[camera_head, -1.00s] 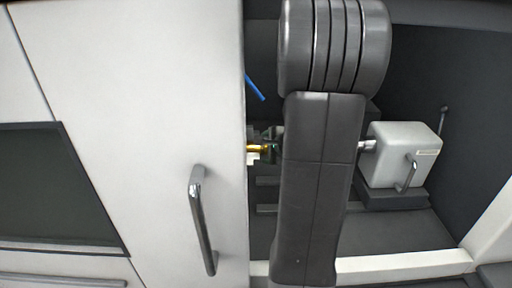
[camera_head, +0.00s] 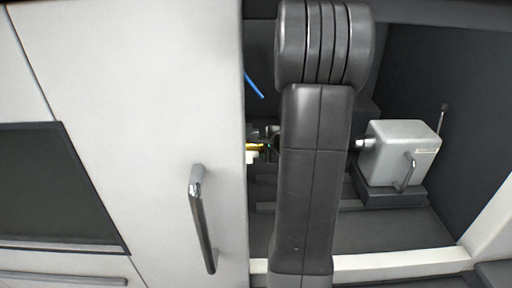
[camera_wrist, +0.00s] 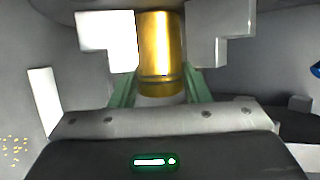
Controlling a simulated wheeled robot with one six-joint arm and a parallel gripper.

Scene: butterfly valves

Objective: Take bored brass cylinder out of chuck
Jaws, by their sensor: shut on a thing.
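The brass cylinder (camera_wrist: 161,45) stands between the pale stepped jaws of the chuck (camera_wrist: 108,38) in the wrist view. In the head view a small gold piece of the cylinder (camera_head: 255,147) shows beside the door edge. My arm and the door hide most of the chuck there.
A white door with a metal handle (camera_head: 203,218) covers the left side of the opening. A grey tailstock block (camera_head: 398,152) stands to the right of my arm. A blue nozzle (camera_head: 255,85) hangs above the cylinder. Free room lies below the tailstock on the dark floor.

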